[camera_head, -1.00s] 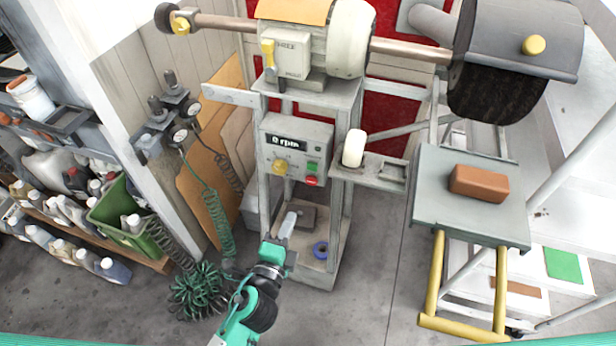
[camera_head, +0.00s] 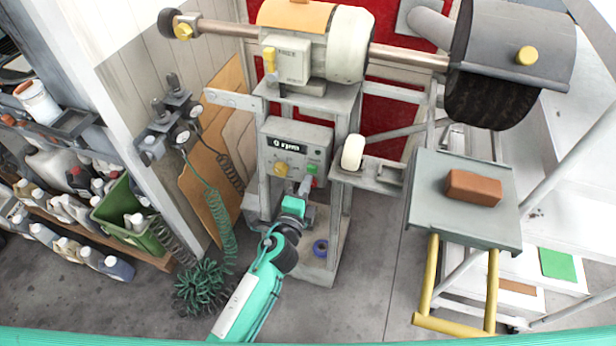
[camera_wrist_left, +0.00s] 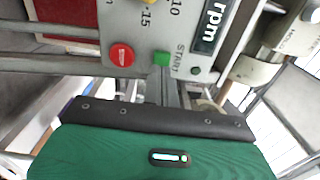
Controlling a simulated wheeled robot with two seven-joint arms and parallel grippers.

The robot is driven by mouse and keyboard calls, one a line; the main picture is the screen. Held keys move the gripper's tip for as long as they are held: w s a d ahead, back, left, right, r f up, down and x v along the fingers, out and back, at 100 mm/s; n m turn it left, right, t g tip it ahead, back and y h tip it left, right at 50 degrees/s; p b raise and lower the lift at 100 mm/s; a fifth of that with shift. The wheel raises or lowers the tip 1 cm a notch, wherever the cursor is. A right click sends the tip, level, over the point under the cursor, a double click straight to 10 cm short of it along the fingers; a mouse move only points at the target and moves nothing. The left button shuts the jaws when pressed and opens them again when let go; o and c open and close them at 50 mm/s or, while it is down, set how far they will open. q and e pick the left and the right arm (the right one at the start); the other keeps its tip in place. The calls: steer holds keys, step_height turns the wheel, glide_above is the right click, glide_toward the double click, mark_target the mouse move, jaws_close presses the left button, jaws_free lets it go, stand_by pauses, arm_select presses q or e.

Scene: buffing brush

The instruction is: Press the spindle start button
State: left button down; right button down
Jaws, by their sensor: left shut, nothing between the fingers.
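The grey control panel (camera_head: 296,150) stands on the machine's frame with a small display reading "0 rpm". The green start button (camera_head: 312,168) is at the panel's lower right, and in the wrist view the green button (camera_wrist_left: 161,58) has the word START beside it. The red button (camera_wrist_left: 122,54) sits beside it there; in the head view it is mostly hidden by my gripper. My left gripper (camera_head: 306,184) is shut and empty, its tips just below the green button. In the wrist view the tips end at the green button's edge; I cannot tell whether they touch it. My right gripper is not in view.
A yellow knob (camera_head: 281,169) is left of the buttons. A small shelf with a white cylinder (camera_head: 353,151) juts out right of the panel. Coiled green hoses (camera_head: 203,285) hang at the left. A cart with a brown block (camera_head: 473,187) stands at the right.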

arm_select(q)
steer(key=shift+x, duration=0.8)
steer(key=shift+w, duration=0.1)
